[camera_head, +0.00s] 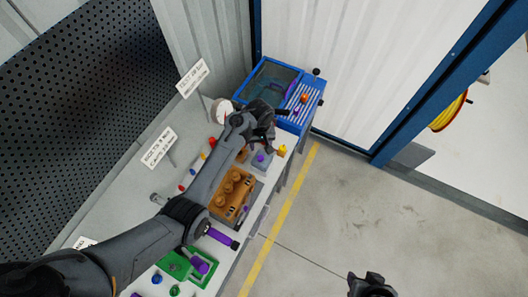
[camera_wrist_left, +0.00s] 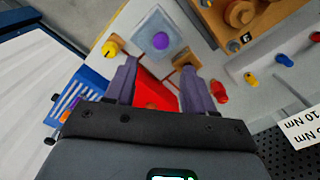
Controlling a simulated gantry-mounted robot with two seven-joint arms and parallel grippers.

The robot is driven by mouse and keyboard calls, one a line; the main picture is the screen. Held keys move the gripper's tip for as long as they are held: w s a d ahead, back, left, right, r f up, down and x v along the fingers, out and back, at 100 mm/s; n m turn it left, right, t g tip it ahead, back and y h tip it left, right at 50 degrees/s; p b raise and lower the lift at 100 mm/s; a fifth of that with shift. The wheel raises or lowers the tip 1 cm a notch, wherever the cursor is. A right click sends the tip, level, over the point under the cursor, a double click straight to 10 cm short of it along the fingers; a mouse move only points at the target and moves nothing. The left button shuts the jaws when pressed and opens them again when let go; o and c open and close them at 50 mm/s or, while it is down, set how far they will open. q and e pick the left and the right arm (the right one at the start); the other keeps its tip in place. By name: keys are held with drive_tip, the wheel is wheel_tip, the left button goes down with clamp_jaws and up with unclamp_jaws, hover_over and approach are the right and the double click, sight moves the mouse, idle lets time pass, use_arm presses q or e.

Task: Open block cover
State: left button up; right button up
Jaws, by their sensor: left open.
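My left gripper (camera_head: 262,128) is over the far end of the bench, just in front of the blue box. In the left wrist view the left gripper (camera_wrist_left: 157,76) has its two purple-grey fingers spread apart. A red part (camera_wrist_left: 150,92) shows between and below them; I cannot tell whether they touch it. An orange-brown block (camera_head: 232,192) with several round bosses lies mid-bench, nearer than the gripper; part of it shows in the wrist view (camera_wrist_left: 240,14). I cannot tell which part is the block cover. My right gripper (camera_head: 371,286) is at the bottom edge, over the floor.
A blue box with a clear lid (camera_head: 270,80) stands at the bench's far end. A grey plate with a purple knob (camera_wrist_left: 160,40) and a yellow knob (camera_wrist_left: 110,48) are close to the fingers. A green fixture (camera_head: 190,266) is at the near end. Sign posts line the left edge.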

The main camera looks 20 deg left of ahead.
sight(261, 157)
use_arm(q)
wheel_tip(261, 157, down, 9)
drive_tip(key=shift+s+f+b, duration=0.1)
drive_tip(key=shift+b, duration=0.35)
clamp_jaws()
idle(0.3)
